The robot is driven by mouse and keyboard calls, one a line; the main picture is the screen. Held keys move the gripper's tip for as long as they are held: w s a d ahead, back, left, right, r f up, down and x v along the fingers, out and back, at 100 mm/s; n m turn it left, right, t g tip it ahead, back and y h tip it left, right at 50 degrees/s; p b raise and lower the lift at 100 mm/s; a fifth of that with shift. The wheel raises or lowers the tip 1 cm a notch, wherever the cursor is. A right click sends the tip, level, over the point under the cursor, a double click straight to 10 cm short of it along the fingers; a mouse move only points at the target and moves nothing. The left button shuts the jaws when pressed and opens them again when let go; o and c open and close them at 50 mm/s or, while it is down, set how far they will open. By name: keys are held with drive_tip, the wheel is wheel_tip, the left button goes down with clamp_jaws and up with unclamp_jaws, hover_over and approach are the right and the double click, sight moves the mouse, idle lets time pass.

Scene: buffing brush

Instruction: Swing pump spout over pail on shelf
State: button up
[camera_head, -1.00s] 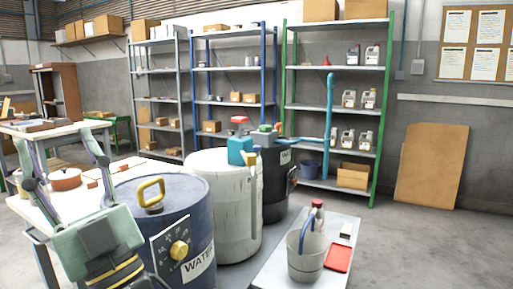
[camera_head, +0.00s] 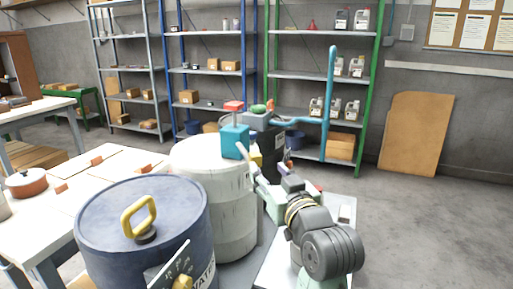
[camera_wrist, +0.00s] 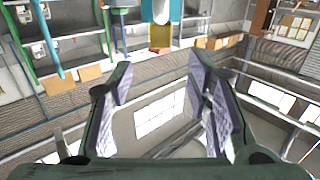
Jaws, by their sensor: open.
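A teal pump (camera_head: 235,140) with a red top stands on the white drum (camera_head: 215,190). Its pale spout (camera_head: 243,153) points down to the right, with a yellow piece close by. My gripper (camera_head: 268,168) is open and empty, just right of this spout and pointing toward the pump. In the wrist view the pump (camera_wrist: 177,10), its pale pipe and the yellow piece (camera_wrist: 160,38) show at the top, beyond my fingers (camera_wrist: 160,70). The grey pail on the low white shelf (camera_head: 270,262) is hidden or nearly hidden behind my arm.
A black drum (camera_head: 272,150) behind carries a pump with a long blue pipe (camera_head: 328,100). A blue drum (camera_head: 145,225) with a yellow handle stands in front left. A worktable (camera_head: 30,240) is at left, and racks line the back wall. Floor at right is clear.

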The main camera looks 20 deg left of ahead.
sight(257, 156)
drive_tip(key=p+x, duration=0.2)
drive_tip(key=x, duration=0.8)
drive_tip(key=shift+w+a, duration=0.1)
drive_tip(key=shift+a, duration=0.1)
drive_tip(key=shift+c, duration=0.5)
clamp_jaws()
